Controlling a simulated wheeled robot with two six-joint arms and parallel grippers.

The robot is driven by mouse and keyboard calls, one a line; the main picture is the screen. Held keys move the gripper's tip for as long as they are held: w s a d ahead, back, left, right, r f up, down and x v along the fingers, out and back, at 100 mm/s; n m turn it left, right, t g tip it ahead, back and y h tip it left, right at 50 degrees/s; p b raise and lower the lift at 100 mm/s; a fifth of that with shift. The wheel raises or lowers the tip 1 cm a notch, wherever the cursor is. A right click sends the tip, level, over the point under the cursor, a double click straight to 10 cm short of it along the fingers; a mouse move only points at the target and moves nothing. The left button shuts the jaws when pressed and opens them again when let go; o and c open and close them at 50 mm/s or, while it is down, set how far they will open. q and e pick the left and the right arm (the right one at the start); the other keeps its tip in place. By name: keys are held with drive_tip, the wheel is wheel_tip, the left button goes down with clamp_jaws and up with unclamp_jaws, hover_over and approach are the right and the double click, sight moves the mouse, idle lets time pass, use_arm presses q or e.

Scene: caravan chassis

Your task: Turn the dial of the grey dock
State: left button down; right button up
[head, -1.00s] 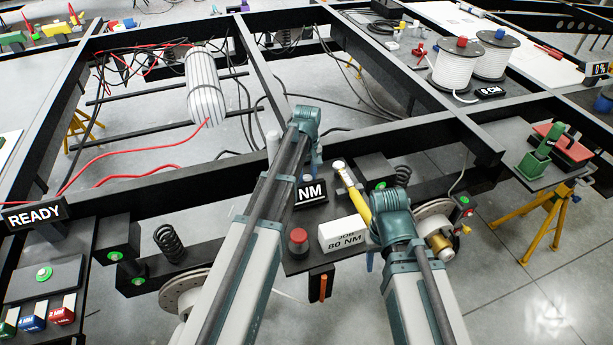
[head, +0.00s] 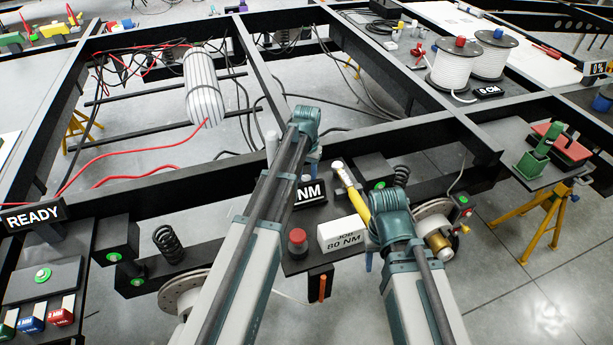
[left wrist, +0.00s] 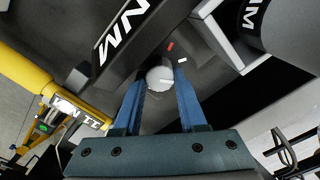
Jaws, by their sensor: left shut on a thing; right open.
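The grey dock (head: 330,210) sits on the near beam of the chassis, partly hidden behind my left arm. Its round pale dial (left wrist: 160,78) shows in the left wrist view, with a light mark on its face. My left gripper (left wrist: 160,85) has its two blue fingers on either side of the dial, shut on it. In the head view my left gripper (head: 315,160) points down behind the NM sign (head: 312,193). My right gripper (head: 369,262) is open and points down, right of the dock; its fingers are mostly hidden by its wrist.
A red button (head: 298,238) and a white JOB 80 NM block (head: 342,235) sit in front. A coil spring (head: 168,243) stands left, and a brass fitting (head: 437,243) is close right.

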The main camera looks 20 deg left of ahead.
use_arm(q)
drive_tip(key=shift+m, duration=0.4)
idle(0.3)
drive_tip(key=c, duration=0.8)
unclamp_jaws()
drive_tip(key=shift+o, duration=0.2)
